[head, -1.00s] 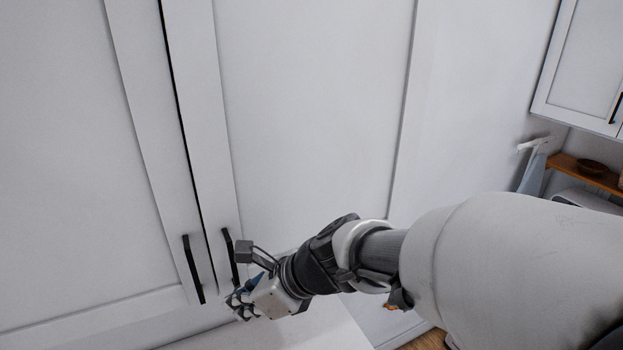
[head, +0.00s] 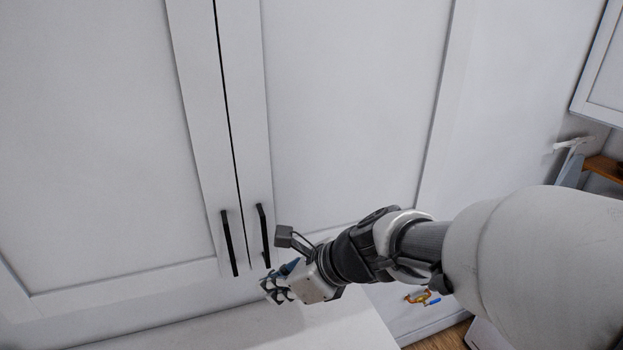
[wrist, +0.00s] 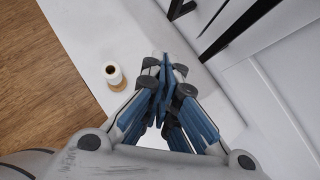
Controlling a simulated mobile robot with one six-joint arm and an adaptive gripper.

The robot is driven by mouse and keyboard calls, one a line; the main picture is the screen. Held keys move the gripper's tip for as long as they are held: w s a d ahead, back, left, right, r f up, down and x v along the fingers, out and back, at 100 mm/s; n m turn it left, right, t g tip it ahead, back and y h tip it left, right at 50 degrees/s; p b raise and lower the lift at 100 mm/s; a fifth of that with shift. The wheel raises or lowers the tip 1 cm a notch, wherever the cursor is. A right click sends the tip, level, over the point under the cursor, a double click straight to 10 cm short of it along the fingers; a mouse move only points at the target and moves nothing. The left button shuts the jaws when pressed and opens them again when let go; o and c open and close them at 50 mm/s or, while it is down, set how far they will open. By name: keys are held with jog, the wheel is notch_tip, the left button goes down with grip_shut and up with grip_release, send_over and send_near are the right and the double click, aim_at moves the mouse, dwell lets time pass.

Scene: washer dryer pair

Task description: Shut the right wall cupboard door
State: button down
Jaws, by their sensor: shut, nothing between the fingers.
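The right wall cupboard door (head: 350,110) is a white framed panel with a black bar handle (head: 264,235) near its lower left corner. It looks almost flush with the left door (head: 95,130), with a thin dark line between them. My gripper (head: 272,289) is shut and empty, just below the right door's handle and in front of its lower edge. In the wrist view my gripper's blue-padded fingers (wrist: 163,80) are together, with dark handles (wrist: 240,28) beyond. I cannot tell whether the fingers touch the door.
A white worktop (head: 300,330) lies below the doors; a small white roll (wrist: 113,75) stands on it in the wrist view. Another wall cabinet (head: 605,75) and a wooden shelf (head: 603,167) are at the right. Wooden floor (wrist: 45,80) is open beyond the worktop.

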jog(key=s+d+r, duration=0.3)
jog(key=s+r, duration=0.3)
jog(key=s, duration=0.3)
jog(key=s+d+f+n+h+b, duration=0.2)
jog(key=d+f+n+b, duration=0.3)
jog(key=f+n+b, duration=0.3)
jog(key=s+d+f+n+h+b, duration=0.3)
jog(key=f+n+b, duration=0.4)
jog(key=f+b, duration=0.6)
jog(key=s+d+f+n+h+b, duration=0.3)
jog(key=d+f+n+b, duration=0.4)
jog(key=f+b, duration=0.3)
notch_tip(320, 180, down, 4)
jog(key=shift+s+d+f+n, duration=0.15)
jog(key=shift+s+d+n, duration=0.25)
jog(key=shift+s+n, duration=0.45)
